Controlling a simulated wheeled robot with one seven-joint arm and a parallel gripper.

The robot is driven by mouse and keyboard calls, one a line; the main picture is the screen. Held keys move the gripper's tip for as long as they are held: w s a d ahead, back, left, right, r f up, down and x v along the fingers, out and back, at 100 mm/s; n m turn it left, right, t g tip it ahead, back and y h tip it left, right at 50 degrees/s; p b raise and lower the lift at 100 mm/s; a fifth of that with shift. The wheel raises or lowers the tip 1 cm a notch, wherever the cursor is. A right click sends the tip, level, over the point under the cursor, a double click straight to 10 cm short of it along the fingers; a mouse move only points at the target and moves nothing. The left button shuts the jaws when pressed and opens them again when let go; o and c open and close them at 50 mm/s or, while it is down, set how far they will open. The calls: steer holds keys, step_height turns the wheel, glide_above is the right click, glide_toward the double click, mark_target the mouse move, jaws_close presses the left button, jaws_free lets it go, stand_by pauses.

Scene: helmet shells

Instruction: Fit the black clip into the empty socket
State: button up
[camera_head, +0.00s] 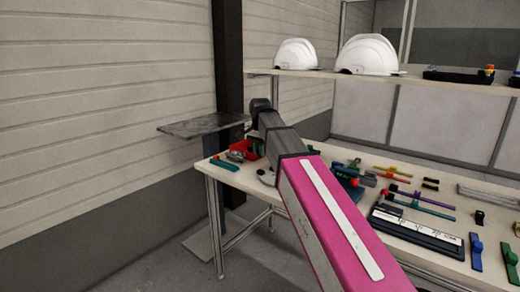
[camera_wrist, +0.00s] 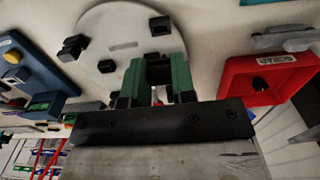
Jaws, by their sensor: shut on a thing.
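In the wrist view my gripper (camera_wrist: 158,62) has green fingers and is shut on a small dark piece between them. This fits the black clip, but the fingers hide most of it. In the head view my arm hides the gripper.
A red tray (camera_wrist: 263,85) marked SCRAP is close right of the fingers. A blue box with a yellow button (camera_wrist: 30,75) is at the left. The worktable (camera_head: 345,155) holds several tools. White helmets (camera_head: 368,55) stand on a shelf, and a grey plate (camera_head: 200,125) stands left of the table.

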steer(key=shift+f, duration=2.35)
steer(key=shift+f, duration=1.1)
steer(key=o, duration=1)
steer(key=shift+c, duration=0.2)
step_height(320, 180, up, 10)
steer(key=shift+r, duration=0.4)
steer(key=shift+s, duration=0.1)
